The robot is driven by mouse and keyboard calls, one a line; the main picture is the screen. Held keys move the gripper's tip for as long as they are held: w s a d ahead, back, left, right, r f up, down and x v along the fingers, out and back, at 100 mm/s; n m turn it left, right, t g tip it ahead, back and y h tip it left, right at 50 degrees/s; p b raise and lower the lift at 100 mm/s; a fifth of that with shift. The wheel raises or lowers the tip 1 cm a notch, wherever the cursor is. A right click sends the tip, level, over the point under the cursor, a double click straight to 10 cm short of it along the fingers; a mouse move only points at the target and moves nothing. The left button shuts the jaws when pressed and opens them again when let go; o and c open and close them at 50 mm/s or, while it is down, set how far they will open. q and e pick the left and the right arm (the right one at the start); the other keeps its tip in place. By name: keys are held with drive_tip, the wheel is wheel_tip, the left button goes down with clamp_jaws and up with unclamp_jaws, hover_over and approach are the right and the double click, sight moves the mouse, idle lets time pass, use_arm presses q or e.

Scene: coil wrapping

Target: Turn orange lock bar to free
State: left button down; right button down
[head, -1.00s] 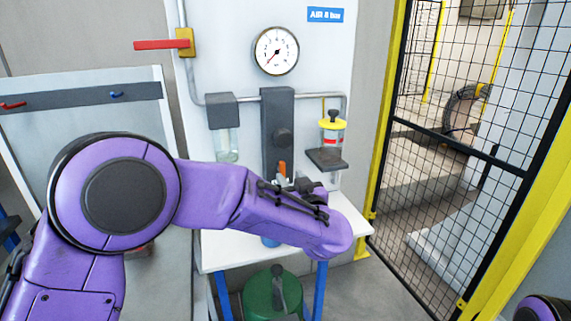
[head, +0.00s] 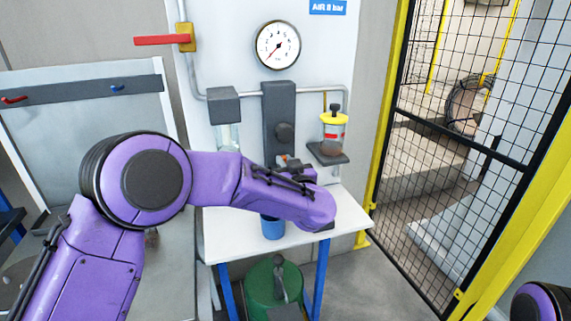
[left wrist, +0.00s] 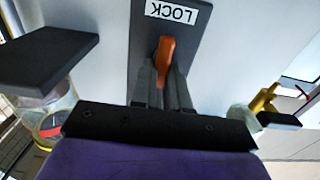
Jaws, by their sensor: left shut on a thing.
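The orange lock bar (left wrist: 165,60) shows in the left wrist view on a dark grey plate (left wrist: 196,30) with an upside-down white LOCK label (left wrist: 171,11). It runs nearly in line with the plate, tilted slightly. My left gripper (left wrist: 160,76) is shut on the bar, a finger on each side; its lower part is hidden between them. My right gripper is out of view.
A gauge (head: 278,44) and a red-handled valve (head: 162,41) are above. A white table (head: 222,240) is below; a mesh fence (head: 440,150) stands right.

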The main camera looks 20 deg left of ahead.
use_arm(q)
drive_tip(key=shift+f+n, duration=0.1)
drive_tip(key=shift+n, duration=0.2)
drive_tip(key=n+b, duration=0.5)
drive_tip(key=f+n+b, duration=0.1)
drive_tip(key=n+b, duration=0.3)
drive_tip(key=n, duration=0.2)
drive_tip(key=a+n+b, duration=0.1)
drive_tip(key=n+b, duration=0.4)
drive_tip(key=n, duration=0.1)
drive_tip(key=shift+s+f+b, duration=0.2)
drive_tip(key=shift+s+b, duration=0.1)
drive_tip(key=shift+s, duration=0.1)
drive_tip(key=shift+r+n, duration=0.1)
drive_tip(key=shift+n, duration=0.2)
drive_tip(key=c, duration=1.1)
unclamp_jaws()
